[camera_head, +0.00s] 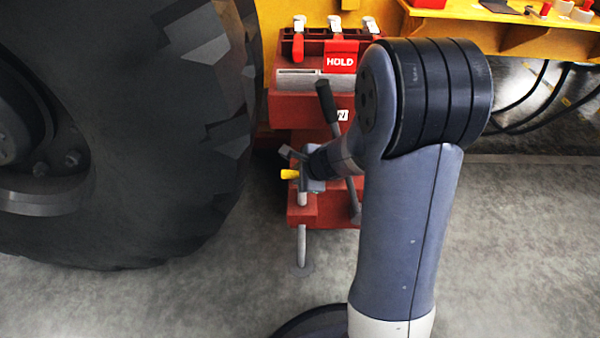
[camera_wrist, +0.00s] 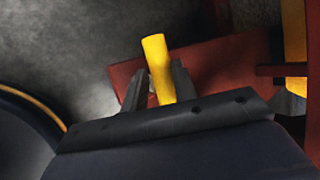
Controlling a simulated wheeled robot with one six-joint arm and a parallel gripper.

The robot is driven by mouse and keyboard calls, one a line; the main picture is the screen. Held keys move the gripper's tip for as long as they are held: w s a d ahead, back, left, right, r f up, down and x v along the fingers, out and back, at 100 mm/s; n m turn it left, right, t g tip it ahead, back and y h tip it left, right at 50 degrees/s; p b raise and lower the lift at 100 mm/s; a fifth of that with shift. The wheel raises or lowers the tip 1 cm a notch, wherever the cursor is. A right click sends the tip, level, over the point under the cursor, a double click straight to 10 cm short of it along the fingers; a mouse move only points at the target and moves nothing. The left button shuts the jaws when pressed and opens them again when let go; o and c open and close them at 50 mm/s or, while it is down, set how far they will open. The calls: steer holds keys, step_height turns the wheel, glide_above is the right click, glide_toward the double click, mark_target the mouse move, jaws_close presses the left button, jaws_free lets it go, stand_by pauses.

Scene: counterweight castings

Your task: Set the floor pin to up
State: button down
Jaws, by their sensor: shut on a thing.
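The floor pin is a grey vertical rod (camera_head: 302,240) at the red stand's lower left, with its lower end at a round mark on the floor. Its yellow handle (camera_head: 289,174) sticks out to the left near the top of the rod. In the wrist view the yellow handle (camera_wrist: 156,68) stands between the two dark fingers of my gripper (camera_wrist: 160,85). My gripper is shut on this handle. In the head view my gripper (camera_head: 300,172) is small and partly hidden by my own arm.
The red stand (camera_head: 295,108) carries a red HOLD tag (camera_head: 340,60) and a dark lever (camera_head: 327,102). A large black tyre (camera_head: 190,130) is close on the left. A yellow shelf (camera_head: 520,30) with dark cables below is at the upper right. Grey floor is open in front.

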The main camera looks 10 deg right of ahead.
steer(key=shift+w+d+r, duration=0.15)
step_height(320, 180, up, 8)
steer(key=p, duration=0.6)
steer(key=shift+p, duration=0.4)
